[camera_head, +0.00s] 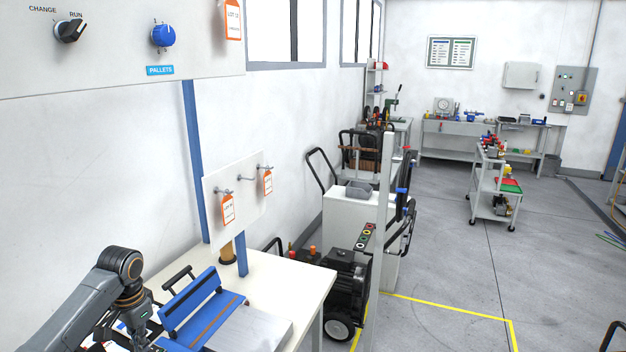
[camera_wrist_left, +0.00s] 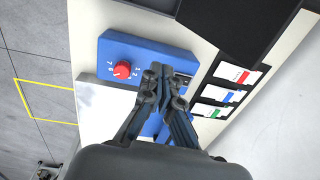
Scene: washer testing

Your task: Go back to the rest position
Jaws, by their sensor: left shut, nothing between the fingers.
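My left arm comes in at the lower left of the head view, over the near end of a pale worktable (camera_head: 318,284). Its gripper is low in that view and partly hidden by my own arm. In the left wrist view the left gripper (camera_wrist_left: 160,72) is shut and empty, its fingertips together. Behind the fingers is a blue box (camera_wrist_left: 118,47) with a red numbered knob (camera_wrist_left: 122,70); I cannot tell whether they touch. My right gripper is in neither view.
A blue hinged fixture (camera_head: 193,302) stands beside the left arm. A panel with orange tags (camera_head: 228,209) rises behind it. Cards with coloured stripes (camera_wrist_left: 215,95) lie right of the fingers. A black wheeled machine (camera_head: 345,290) is beyond the table. Open floor (camera_head: 440,260) lies to the right.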

